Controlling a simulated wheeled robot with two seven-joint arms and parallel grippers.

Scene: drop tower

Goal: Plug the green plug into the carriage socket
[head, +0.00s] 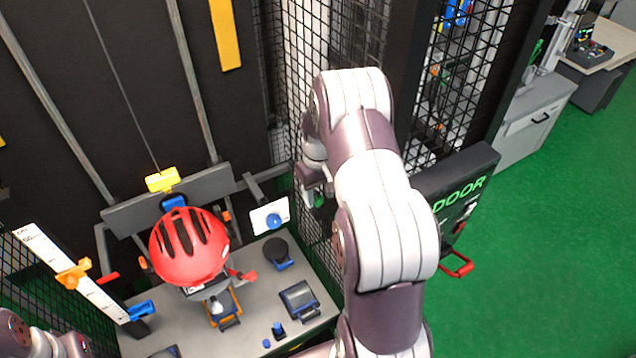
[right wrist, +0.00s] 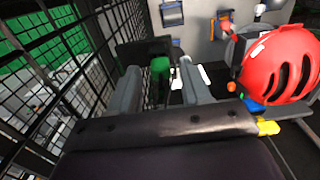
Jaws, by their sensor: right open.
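The green plug (head: 319,201) is beside the mesh cage wall, partly hidden behind my right gripper (head: 317,186). In the right wrist view the green plug (right wrist: 160,68) shows between the two spread fingers of my right gripper (right wrist: 161,85), near their tips, in front of a dark block. I cannot tell whether a finger touches it. The carriage (head: 120,218) is a grey crossbar carrying a red helmet (head: 188,250), with a yellow block (head: 163,180) above. I cannot make out its socket clearly. Of my left arm only a link shows at the lower left; its gripper is out of view.
A grey bench (head: 245,320) below the helmet holds a black round knob (head: 276,252), a dark-framed box (head: 299,300) and small blue pieces. A white plate with a blue button (head: 273,221) stands behind. Black mesh (head: 340,30) and a DOOR panel (head: 455,185) are close to my right arm.

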